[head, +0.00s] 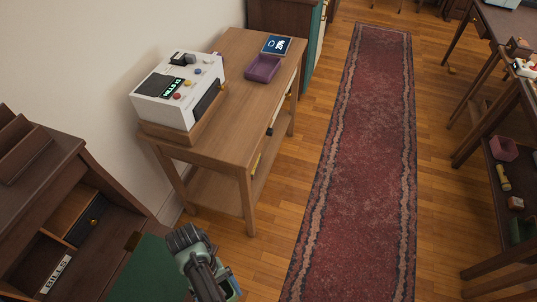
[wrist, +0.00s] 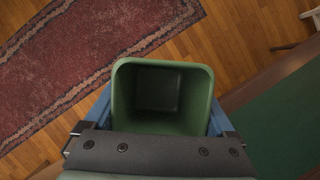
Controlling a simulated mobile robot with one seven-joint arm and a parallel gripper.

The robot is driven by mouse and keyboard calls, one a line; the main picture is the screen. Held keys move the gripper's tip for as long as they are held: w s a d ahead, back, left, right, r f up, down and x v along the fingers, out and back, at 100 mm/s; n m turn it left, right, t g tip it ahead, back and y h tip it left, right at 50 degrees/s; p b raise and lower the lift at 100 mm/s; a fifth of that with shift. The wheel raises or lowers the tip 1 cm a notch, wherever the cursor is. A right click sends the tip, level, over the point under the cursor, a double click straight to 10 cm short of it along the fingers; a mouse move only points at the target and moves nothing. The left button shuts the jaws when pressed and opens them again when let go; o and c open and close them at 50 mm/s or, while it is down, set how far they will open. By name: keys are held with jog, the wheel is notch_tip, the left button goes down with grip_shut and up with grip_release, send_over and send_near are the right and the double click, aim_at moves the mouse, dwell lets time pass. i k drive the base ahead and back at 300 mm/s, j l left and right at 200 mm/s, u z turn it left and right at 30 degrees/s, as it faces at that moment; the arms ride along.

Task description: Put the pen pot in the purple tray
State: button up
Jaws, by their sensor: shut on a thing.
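The purple tray (head: 263,69) lies on the far part of a wooden side table in the head view and looks empty. My gripper (wrist: 158,118) is shut on the green pen pot (wrist: 197,92) in the wrist view, with blue fingers on both sides of it. I look down into the pot's open square mouth, and it looks empty. In the head view my arm is at the bottom edge, well short of the tray; the pot cannot be made out clearly there.
On the side table (head: 230,45), a white machine (head: 165,95) on a wooden base stands nearer than the tray, and a blue sign (head: 276,45) lies beyond it. A dark desk with a green top (head: 150,270) is at lower left. A red rug (head: 360,150) covers clear floor.

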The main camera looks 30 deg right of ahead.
aim_at(266, 67)
jog(key=i+l, duration=0.2)
jog(key=l, duration=0.15)
jog(key=i+l, duration=0.2)
jog(key=l, duration=0.2)
jog(key=i+l, duration=0.15)
jog(key=l, duration=0.2)
jog(key=i+l, duration=0.2)
jog(key=l, duration=0.2)
jog(key=i+l, duration=0.2)
jog(key=l, duration=0.15)
jog(key=i+l, duration=0.2)
jog(key=l, duration=0.2)
jog(key=i+l, duration=0.15)
jog(key=l, duration=0.2)
jog(key=i+l, duration=0.2)
jog(key=l, duration=0.2)
